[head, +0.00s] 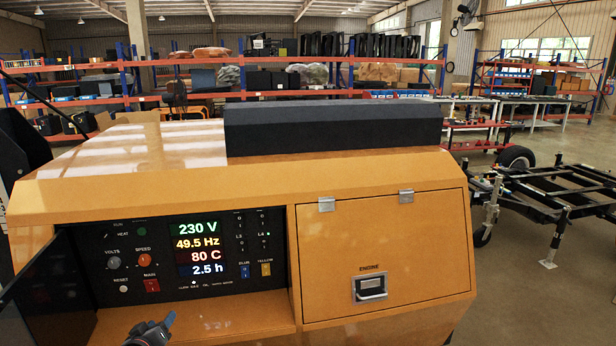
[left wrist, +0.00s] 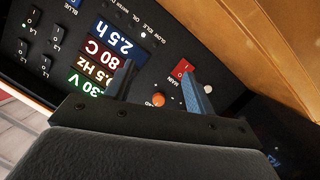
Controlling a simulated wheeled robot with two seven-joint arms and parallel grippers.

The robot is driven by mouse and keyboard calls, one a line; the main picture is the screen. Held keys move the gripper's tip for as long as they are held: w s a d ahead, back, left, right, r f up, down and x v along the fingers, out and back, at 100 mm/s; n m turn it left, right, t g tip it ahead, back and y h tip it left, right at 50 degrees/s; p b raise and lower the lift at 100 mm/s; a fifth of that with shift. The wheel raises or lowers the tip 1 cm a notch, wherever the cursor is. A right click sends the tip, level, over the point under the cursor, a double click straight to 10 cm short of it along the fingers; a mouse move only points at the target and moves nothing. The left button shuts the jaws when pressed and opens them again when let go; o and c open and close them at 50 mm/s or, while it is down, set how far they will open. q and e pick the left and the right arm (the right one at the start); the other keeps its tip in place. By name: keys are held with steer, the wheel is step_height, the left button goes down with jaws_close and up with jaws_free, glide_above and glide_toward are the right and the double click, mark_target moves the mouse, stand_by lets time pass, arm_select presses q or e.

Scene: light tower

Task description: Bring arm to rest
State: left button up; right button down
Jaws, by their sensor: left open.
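My left gripper (head: 152,331) is at the bottom edge of the head view, in front of and below the control panel (head: 105,262) of the orange light tower housing. It is open and empty, with one blue-faced finger showing. The left wrist view shows both fingers apart (left wrist: 160,89), with the panel beyond them. The red MAIN switch (left wrist: 182,69) and the orange SPEED knob (left wrist: 158,100) appear between the fingers in that view, and no contact is visible. The display (head: 198,248) reads 230 V, 49.5 Hz, 80 C and 2.5 h. My right gripper is out of view.
The ENGINE door (head: 385,250) right of the panel is closed. A dark open panel door (head: 45,290) stands at the left. An orange ledge (head: 200,318) runs under the panel. A black trailer frame (head: 565,190) stands at the right, with shelves behind.

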arm_select(q)
steer(key=s+d+f+m+g+h, duration=0.1)
steer(key=s+d+f+m+g, duration=0.15)
steer(key=s+d+f, duration=0.45)
steer(key=s+d+f+m+g, duration=0.25)
steer(key=s+d, duration=0.25)
steer(key=s, duration=0.4)
steer(key=s+d+f+m+g, duration=0.1)
steer(key=s+d+m+g, duration=0.2)
steer(key=s, duration=0.8)
steer(key=s+d+f+g, duration=0.25)
steer(key=s+d, duration=0.35)
steer(key=s, duration=0.4)
steer(key=s+d+f+g, duration=0.1)
steer(key=s+d+f, duration=0.1)
steer(key=f, duration=1.5)
steer(key=s+d+f+g, duration=0.2)
steer(key=s+f, duration=0.1)
steer(key=f, duration=1.4)
steer(key=shift+f, duration=0.2)
